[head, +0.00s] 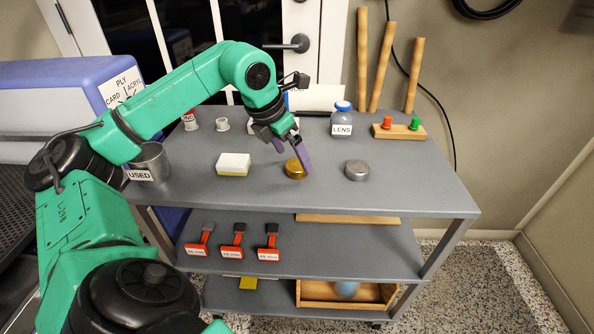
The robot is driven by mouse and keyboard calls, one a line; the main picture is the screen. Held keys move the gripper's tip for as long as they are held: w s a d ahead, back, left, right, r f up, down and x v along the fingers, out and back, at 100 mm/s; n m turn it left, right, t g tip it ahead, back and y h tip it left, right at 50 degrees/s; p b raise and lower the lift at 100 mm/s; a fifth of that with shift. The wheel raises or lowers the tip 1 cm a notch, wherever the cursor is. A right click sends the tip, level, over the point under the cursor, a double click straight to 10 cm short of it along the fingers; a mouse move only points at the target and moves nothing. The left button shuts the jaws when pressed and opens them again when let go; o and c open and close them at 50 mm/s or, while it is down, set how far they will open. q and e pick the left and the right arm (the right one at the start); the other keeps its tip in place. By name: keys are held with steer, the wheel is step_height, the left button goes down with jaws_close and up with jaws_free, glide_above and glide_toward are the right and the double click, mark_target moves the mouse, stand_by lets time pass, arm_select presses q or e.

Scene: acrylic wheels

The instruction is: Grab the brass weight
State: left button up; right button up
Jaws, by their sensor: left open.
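The brass weight (294,171) is a short gold-coloured cylinder on the grey top shelf of the cart. My left gripper (291,158) reaches down from above with its purple fingers apart. One finger comes down at the right side of the brass weight and the other shows behind it, to its upper left. I cannot tell whether the fingers touch it. The weight still rests on the shelf. My right gripper is not in view.
A white and yellow sponge-like block (233,163) lies left of the brass weight. A metal cup marked USED (152,163) stands farther left. A LENS bottle (342,122) and a wooden block with red and green pegs (399,132) stand behind right. The shelf's front right is clear.

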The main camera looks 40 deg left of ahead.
mark_target(297, 164)
arm_select(q)
steer(key=x, duration=0.3)
steer(key=shift+w+a+f, duration=0.1)
steer(key=shift+w+f, duration=0.05)
steer(key=shift+f, duration=0.05)
steer(key=shift+r, duration=0.1)
jaws_close()
